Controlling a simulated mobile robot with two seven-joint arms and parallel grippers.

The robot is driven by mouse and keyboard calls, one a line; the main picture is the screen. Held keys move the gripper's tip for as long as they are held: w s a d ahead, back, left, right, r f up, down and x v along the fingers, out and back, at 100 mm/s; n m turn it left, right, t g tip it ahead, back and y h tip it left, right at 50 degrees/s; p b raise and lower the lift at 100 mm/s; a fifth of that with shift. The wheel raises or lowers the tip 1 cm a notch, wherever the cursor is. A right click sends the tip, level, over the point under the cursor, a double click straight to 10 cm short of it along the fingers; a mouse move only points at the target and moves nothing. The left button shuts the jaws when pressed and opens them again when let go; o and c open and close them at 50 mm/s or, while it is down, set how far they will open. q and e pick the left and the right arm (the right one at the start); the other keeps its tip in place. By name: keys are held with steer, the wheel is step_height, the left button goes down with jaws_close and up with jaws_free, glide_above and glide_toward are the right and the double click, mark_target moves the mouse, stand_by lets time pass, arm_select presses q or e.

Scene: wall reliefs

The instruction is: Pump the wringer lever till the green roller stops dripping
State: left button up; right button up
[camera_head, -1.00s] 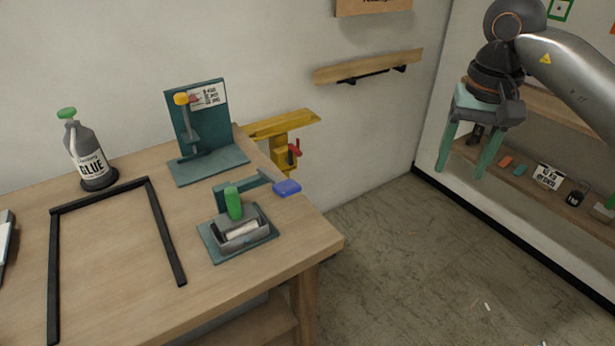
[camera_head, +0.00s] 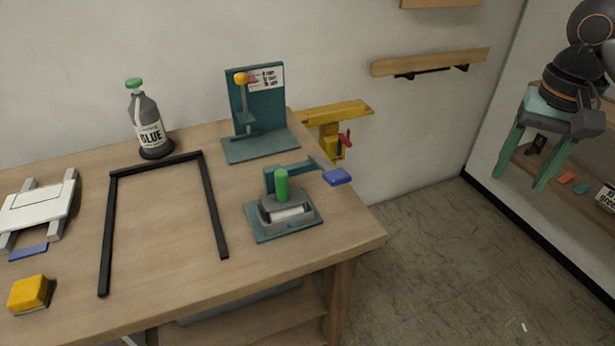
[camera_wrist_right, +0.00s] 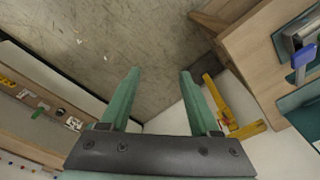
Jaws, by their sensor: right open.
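The wringer (camera_head: 284,215) stands on a teal base near the right end of the workbench. Its upright green roller (camera_head: 281,184) rises above a grey tray holding a pale roller. A teal lever with a blue paddle grip (camera_head: 337,177) reaches out to the right, near the bench's edge. In the wrist view the blue grip (camera_wrist_right: 303,56) shows at the right edge. I cannot make out any drips. My right gripper (camera_head: 525,168) is open and empty, off to the right of the bench, well apart from the wringer; its green fingers (camera_wrist_right: 160,90) also show in the wrist view. My left gripper is not in view.
A teal press with a yellow knob (camera_head: 240,78) stands behind the wringer. A yellow clamp (camera_head: 335,115) juts past the bench.

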jaws_close()
stand_by(0.3)
stand_by(1.2)
